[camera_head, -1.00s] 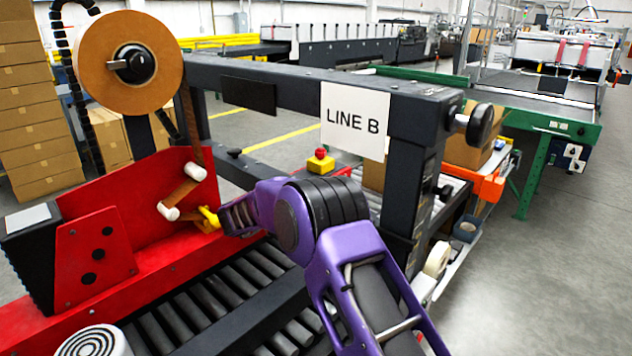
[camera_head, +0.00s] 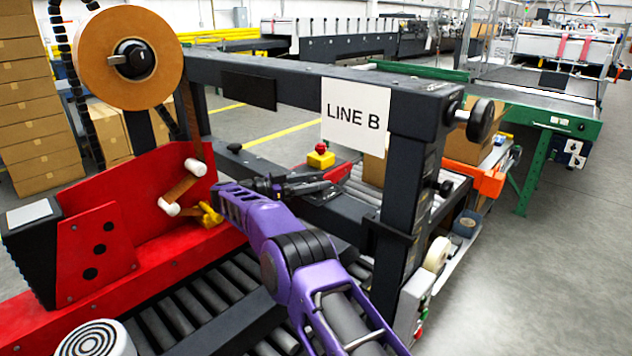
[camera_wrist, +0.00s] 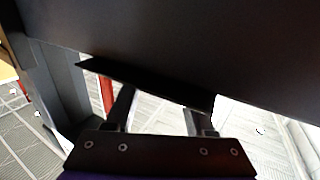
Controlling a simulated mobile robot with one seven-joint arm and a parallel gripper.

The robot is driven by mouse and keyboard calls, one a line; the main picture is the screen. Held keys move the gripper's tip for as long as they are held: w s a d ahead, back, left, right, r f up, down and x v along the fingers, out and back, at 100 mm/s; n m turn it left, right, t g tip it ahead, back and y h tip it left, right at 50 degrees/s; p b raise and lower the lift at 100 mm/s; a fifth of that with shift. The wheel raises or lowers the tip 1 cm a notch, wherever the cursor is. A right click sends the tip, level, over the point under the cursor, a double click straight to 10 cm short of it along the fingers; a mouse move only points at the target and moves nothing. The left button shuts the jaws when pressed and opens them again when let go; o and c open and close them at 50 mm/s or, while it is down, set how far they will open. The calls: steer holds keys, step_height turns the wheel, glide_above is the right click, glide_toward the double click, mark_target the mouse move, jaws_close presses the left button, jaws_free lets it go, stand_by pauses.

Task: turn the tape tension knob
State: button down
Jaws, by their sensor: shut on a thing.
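The tape roll (camera_head: 92,65) stands upright at the upper left, with a round black knob (camera_head: 140,58) at its hub. The knob bears a small white mark. Another black knob (camera_head: 482,120) sticks out at the right end of the crossbeam. Which one sets the tension I cannot tell. My gripper (camera_head: 312,184) is below the crossbeam, right of and lower than the roll, apart from both knobs. In the wrist view my gripper's two fingers (camera_wrist: 160,108) meet a thin dark flat piece (camera_wrist: 145,80); their tips are partly hidden behind it.
The dark crossbeam (camera_head: 300,85) carries a LINE B sign (camera_head: 355,115) and stands on a post (camera_head: 405,200). A red side wall (camera_head: 130,225) is at the left. A yellow box with a red button (camera_head: 320,157) is close behind my gripper. Rollers (camera_head: 190,315) lie below my arm.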

mark_target(316, 179)
stand_by(0.6)
steer(key=shift+c, duration=1.3)
jaws_free()
step_height(316, 179, up, 10)
steer(key=shift+r+p, duration=0.1)
steer(key=shift+p, duration=0.65)
